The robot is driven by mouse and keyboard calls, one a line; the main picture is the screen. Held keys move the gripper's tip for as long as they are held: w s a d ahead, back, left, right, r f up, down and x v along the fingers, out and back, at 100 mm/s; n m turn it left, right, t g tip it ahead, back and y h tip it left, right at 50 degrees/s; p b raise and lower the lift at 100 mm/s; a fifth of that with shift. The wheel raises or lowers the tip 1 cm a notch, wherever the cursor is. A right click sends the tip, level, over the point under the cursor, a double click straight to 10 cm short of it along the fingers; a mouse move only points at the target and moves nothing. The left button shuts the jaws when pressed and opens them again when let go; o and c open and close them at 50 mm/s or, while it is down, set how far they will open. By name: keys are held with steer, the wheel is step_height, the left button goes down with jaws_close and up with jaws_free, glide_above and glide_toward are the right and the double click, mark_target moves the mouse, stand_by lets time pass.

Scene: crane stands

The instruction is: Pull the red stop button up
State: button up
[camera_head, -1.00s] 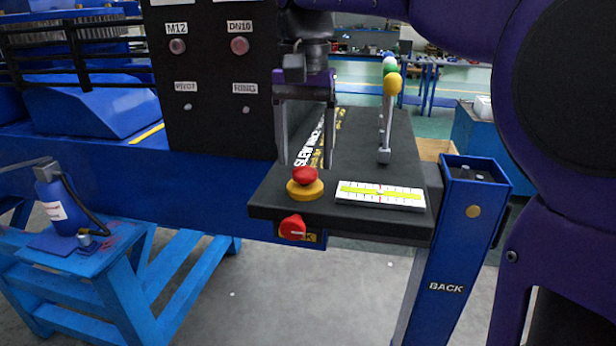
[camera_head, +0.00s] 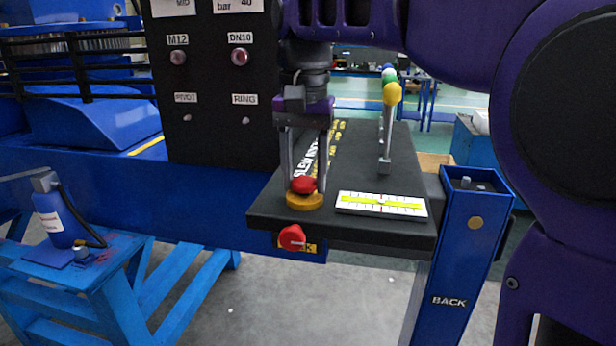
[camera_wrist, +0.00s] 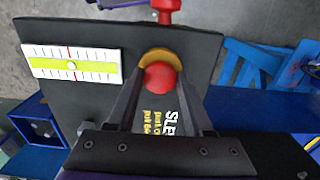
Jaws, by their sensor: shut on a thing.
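The red stop button (camera_head: 304,185) sits on its round yellow base (camera_head: 304,201) at the front left of the black console top. My gripper (camera_head: 304,188) points straight down over it, with one finger on each side of the red cap, shut on it. In the wrist view the red cap (camera_wrist: 160,77) lies between the two fingertips (camera_wrist: 160,75), with the yellow base (camera_wrist: 160,56) behind it. The underside of the cap is hidden.
A white level gauge (camera_head: 382,205) lies right of the button. Levers with coloured knobs (camera_head: 391,94) stand behind it. A red rotary switch (camera_head: 291,238) is on the console's front face. A black panel (camera_head: 213,110) rises at the left.

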mark_target(305, 179)
steer(key=shift+r, duration=0.2)
steer(key=shift+r+p, duration=0.35)
steer(key=shift+p, duration=0.25)
steer(key=shift+r, duration=0.2)
steer(key=o, duration=1.2)
steer(key=shift+f, duration=0.1)
steer(key=shift+c, duration=0.2)
step_height(305, 179, up, 5)
steer(key=p, duration=0.4)
steer(key=shift+r, duration=1)
